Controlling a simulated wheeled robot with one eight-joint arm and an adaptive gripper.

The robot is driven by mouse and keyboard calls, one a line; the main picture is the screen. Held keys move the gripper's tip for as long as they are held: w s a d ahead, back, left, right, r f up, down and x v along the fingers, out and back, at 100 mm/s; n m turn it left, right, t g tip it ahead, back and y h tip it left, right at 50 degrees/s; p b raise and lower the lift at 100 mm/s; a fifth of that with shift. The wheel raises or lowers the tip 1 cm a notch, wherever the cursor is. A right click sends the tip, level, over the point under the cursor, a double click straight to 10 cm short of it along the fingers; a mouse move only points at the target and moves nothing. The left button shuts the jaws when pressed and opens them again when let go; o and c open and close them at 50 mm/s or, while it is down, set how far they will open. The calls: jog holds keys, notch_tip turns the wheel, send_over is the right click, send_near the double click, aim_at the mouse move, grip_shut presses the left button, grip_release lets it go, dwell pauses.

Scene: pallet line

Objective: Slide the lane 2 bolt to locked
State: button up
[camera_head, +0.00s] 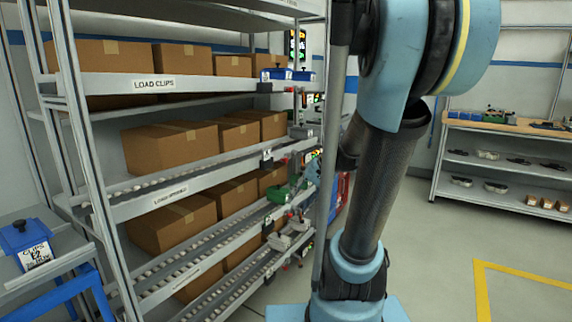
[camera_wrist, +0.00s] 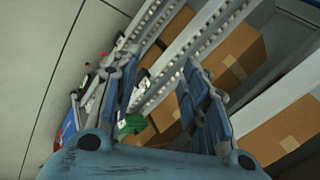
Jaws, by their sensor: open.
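The flow rack's lane ends, with small fittings, show right of the rack's middle in the head view. A green part (camera_head: 287,192) sits at the end of a middle lane; a green part also shows in the wrist view (camera_wrist: 131,124), between my fingers. I cannot make out which fitting is the lane 2 bolt, nor its position. My gripper (camera_wrist: 162,72) is open, with its blue-grey fingers spread on both sides of the wrist view. Nothing shows held between them.
Sloped roller lanes (camera_head: 215,258) hold several cardboard boxes (camera_head: 170,147). A shelf unit (camera_head: 505,160) stands at the far right. The floor (camera_head: 430,250) between is open, with yellow marking (camera_head: 480,290).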

jog(key=w+r+m+t+y, duration=0.1)
jog(key=w+r+y, duration=0.15)
jog(key=w, duration=0.85)
jog(key=m+t+y, duration=0.4)
jog(key=t+y, duration=0.2)
jog(key=y, duration=0.1)
send_near(287, 161)
jog(key=shift+h, duration=0.25)
jog(key=x, duration=1)
jog(key=shift+w+a+r, duration=0.2)
jog(key=shift+w+a, duration=0.05)
jog(key=shift+w, duration=0.1)
grip_shut()
jog(key=shift+d, duration=0.1)
